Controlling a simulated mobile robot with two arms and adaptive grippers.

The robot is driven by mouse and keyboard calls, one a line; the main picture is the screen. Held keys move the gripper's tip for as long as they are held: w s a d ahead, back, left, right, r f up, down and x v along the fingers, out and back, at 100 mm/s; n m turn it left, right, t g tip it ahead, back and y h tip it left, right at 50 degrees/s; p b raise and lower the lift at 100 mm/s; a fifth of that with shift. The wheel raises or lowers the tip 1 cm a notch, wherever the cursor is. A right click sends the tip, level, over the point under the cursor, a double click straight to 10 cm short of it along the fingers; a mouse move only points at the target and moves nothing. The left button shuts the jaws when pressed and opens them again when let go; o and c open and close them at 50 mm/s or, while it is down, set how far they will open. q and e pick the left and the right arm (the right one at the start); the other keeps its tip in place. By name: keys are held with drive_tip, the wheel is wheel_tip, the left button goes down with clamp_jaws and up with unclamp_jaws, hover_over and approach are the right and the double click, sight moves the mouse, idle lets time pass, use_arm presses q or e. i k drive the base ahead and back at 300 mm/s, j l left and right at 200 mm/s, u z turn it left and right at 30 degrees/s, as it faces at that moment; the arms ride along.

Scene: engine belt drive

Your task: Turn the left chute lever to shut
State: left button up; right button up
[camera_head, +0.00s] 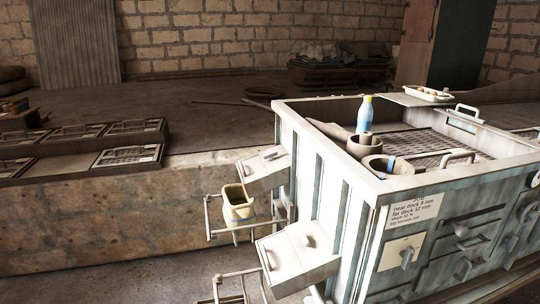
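Two pale box-shaped chutes stick out from the left side of the large pale machine (330,190). The farther chute (262,178) has a small lever (272,155) on its sloping top. The nearer chute (290,265) has a similar lever (307,238) on its top. I cannot tell for sure which one the task calls left, nor whether either lever is open or shut. A yellowish pail (238,207) sits in a wire holder (213,220) below the farther chute. Neither of my grippers is in view, and nothing is seen touching the levers.
A second wire holder (240,274) below the nearer chute shows no pail. A low wall (120,225) stands at left.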

sight(271, 154)
drive_tip(key=i+j+z, duration=0.1)
drive_tip(key=z, duration=0.85)
drive_tip(key=i+j+z, duration=0.15)
drive_tip(key=j+z, duration=0.35)
drive_tip(key=j, duration=0.4)
drive_tip(key=j+z, duration=0.5)
drive_tip(key=j, duration=0.45)
